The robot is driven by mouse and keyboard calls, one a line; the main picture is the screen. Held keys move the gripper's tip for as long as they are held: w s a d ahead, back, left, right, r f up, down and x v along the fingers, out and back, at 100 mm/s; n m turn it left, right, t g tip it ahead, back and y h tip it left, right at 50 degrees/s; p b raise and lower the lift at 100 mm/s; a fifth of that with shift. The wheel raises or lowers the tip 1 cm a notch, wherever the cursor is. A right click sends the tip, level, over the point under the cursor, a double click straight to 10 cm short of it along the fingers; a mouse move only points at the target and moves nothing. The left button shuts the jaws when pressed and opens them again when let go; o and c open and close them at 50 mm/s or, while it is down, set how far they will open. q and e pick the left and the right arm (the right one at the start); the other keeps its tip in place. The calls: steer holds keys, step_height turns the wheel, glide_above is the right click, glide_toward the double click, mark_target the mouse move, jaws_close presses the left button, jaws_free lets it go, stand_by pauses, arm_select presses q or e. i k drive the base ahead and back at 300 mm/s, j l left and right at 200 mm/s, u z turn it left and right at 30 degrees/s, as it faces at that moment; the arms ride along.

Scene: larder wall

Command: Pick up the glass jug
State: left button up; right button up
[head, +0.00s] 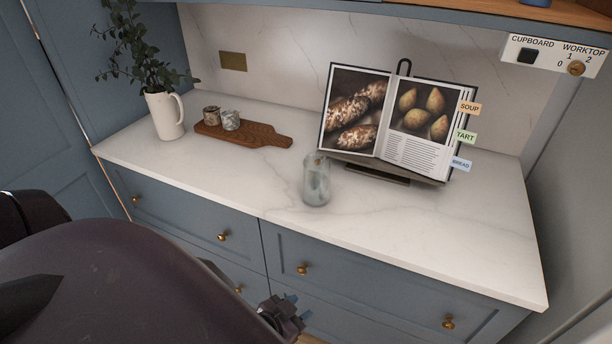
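The glass jug (316,182) is a small, clear, greyish vessel. It stands upright on the white marble worktop near its front edge, in front of the book stand. Nothing holds it. My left gripper (298,306) is low at the bottom of the view, in front of the drawers and below the worktop edge, well apart from the jug. Its two bluish fingertips show a gap between them, and it looks empty. My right gripper is not in view.
An open cookbook (398,120) with coloured tabs leans on a stand (372,173) just behind the jug. A wooden board (262,135) with two speckled cups (230,120) and a white pitcher (165,116) with leaves stand left. The worktop (470,240) is clear at right.

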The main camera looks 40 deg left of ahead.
mark_target(316, 168)
steer(key=j, duration=0.9)
steer(key=k+j, duration=0.1)
steer(key=j, duration=0.8)
